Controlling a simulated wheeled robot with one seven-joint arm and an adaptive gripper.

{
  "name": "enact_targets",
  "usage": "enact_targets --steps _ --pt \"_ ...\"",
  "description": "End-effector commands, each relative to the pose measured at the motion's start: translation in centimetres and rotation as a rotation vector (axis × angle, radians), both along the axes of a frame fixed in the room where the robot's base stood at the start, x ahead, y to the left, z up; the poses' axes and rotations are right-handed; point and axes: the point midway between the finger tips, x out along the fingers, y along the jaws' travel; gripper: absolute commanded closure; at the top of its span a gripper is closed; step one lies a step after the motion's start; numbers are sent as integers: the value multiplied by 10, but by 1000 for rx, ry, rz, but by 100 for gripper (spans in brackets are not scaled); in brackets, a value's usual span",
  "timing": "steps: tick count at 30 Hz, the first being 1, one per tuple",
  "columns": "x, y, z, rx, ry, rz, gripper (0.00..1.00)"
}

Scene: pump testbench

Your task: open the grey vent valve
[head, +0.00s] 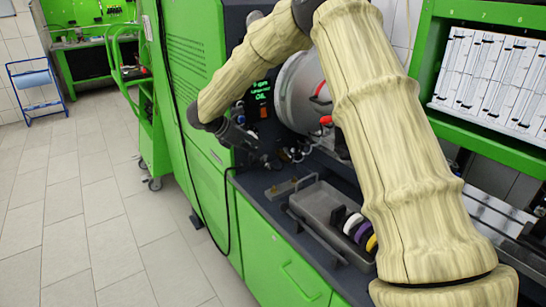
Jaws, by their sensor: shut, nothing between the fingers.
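My gripper (271,163) is small and dark in the head view, at the end of my arm, above the dark bench top and in front of the testbench panel. It is shut and holds nothing that I can see. Small dark fittings (298,152) sit just right of it, below the big grey round housing (297,92). I cannot pick out the grey vent valve for certain among them. My arm hides part of the panel to the right. Whether the gripper touches any fitting is too small to tell.
A grey tray (325,210) with several coloured rings (354,223) lies on the bench. A green-framed rack (480,118) stands at the right. The tiled floor (85,220) on the left is mostly clear.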

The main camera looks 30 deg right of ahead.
Motion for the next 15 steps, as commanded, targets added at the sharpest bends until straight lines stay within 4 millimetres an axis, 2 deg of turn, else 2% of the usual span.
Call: enact_targets --steps 5,15 --pt "-1 -17 -12 -1 2 -4 100" --pt "-2 -58 -50 0 3 -4 100"
